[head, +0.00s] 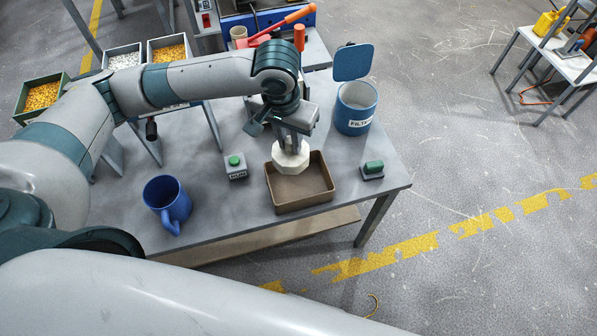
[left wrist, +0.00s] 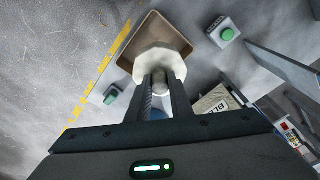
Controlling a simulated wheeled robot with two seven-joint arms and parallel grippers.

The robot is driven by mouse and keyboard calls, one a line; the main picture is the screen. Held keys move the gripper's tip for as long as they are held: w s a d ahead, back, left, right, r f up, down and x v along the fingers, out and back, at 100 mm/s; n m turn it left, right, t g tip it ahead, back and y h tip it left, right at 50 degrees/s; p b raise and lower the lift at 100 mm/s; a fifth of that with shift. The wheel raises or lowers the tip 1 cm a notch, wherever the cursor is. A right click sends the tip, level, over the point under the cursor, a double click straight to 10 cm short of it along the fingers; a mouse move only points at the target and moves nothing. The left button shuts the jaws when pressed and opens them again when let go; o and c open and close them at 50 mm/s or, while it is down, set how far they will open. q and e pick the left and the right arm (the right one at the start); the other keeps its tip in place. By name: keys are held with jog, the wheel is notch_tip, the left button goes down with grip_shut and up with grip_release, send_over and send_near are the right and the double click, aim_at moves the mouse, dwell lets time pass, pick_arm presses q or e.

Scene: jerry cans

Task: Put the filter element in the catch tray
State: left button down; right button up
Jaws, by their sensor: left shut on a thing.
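The filter element (head: 290,160) is a white, many-sided piece. My left gripper (head: 291,141) is shut on it and points down. The element is over the back part of the catch tray (head: 318,203), a brown rectangular tray on the grey table. Whether it touches the tray floor I cannot tell. In the left wrist view the filter element (left wrist: 161,62) sits between my two fingers, with the tray (left wrist: 150,29) behind it. My right gripper is not in view.
A blue canister labelled FILTER (head: 356,108) with its lid open stands behind the tray. A green-button box (head: 235,167) is left of the tray, a green switch (head: 373,170) right. A blue mug (head: 167,203) stands at the front left. The table edge is close in front.

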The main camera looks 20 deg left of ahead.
pick_arm(q)
send_over(299, 187)
jog(key=shift+m, duration=0.4)
notch_tip(299, 187, down, 5)
jog(key=shift+r+p, duration=0.15)
jog(key=shift+p, duration=0.2)
jog(key=shift+a, duration=0.1)
notch_tip(299, 187, down, 6)
jog(key=p, duration=0.1)
jog(key=shift+f+p, duration=0.35)
jog(key=shift+f, duration=1.65)
jog(key=shift+f, duration=0.15)
